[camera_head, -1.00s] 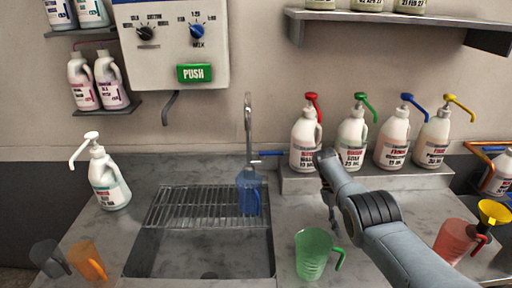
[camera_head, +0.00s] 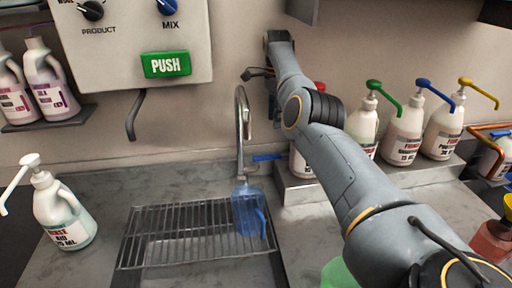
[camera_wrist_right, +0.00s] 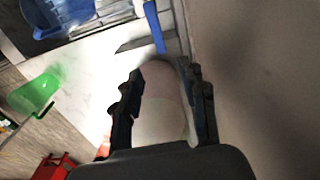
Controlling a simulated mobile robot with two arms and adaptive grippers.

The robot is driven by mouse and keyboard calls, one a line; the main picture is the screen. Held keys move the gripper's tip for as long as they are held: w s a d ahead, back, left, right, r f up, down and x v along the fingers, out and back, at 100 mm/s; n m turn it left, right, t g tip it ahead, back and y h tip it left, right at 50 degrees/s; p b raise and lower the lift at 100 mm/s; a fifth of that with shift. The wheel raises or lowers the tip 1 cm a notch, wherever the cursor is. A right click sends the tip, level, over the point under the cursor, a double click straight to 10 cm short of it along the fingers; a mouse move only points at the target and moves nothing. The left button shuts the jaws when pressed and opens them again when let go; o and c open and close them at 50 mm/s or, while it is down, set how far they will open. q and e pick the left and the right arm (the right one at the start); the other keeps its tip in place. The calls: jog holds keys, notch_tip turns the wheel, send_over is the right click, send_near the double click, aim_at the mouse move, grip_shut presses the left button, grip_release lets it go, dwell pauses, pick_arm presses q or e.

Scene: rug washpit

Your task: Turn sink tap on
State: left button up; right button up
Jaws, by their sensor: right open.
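The sink tap (camera_head: 241,130) is a grey curved spout at the back of the sink. Its blue lever (camera_head: 267,157) sticks out to the right at the tap's base. A blue lever-like bar (camera_wrist_right: 153,25) also shows in the right wrist view, beyond the fingers. My right gripper (camera_head: 258,73) is up by the wall, above and slightly right of the tap, apart from the lever. In the right wrist view the gripper (camera_wrist_right: 163,78) is open, with a pale rounded shape, probably a bottle, seen between its fingers. My left gripper is not in view.
A blue jug (camera_head: 248,212) stands on the wire rack (camera_head: 160,235) under the spout. Pump bottles (camera_head: 402,133) line the raised ledge on the right; my arm partly hides some. A dispenser box with a green PUSH button (camera_head: 166,64) hangs at upper left. A green jug (camera_wrist_right: 35,95) stands lower.

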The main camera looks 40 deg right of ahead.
send_over(273, 155)
notch_tip(273, 155, down, 4)
jog(key=f, duration=0.1)
notch_tip(273, 155, down, 7)
jog(key=shift+s+p, duration=0.15)
jog(key=shift+p, duration=0.85)
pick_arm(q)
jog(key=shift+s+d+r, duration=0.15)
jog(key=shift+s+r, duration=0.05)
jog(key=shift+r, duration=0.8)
pick_arm(e)
jog(key=shift+f, duration=0.65)
jog(key=shift+r, duration=0.1)
grip_shut()
